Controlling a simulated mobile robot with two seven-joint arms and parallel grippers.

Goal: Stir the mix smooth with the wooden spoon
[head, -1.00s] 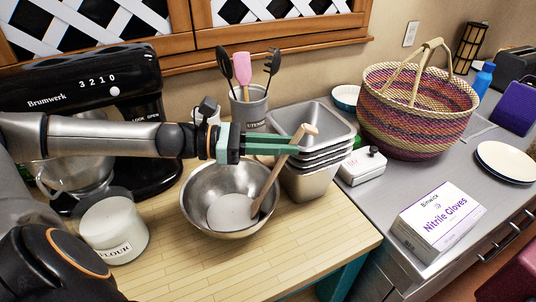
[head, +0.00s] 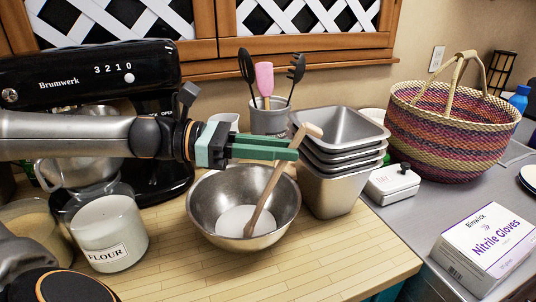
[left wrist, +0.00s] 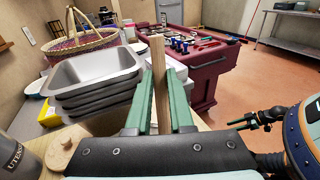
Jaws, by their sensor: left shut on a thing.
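The steel mixing bowl (head: 205,218) stands on the wooden worktop with pale mix (head: 232,222) in its bottom. The wooden spoon (head: 267,198) leans up and to the right, its lower end in the mix and its top above the bowl's right rim. My left gripper (head: 293,148) comes in from the left above the bowl and is shut on the spoon's upper handle. In the left wrist view the handle (left wrist: 160,78) stands between the two green fingers. My right gripper (left wrist: 240,121) shows small at the right of that view; its jaws are unclear.
Stacked metal pans (head: 335,190) stand close right of the bowl, with the utensil crock (head: 268,120) behind. The flour jar (head: 108,235) and black mixer (head: 100,75) are at left. A glove box (head: 490,240) and basket (head: 450,130) are at right. The front worktop is clear.

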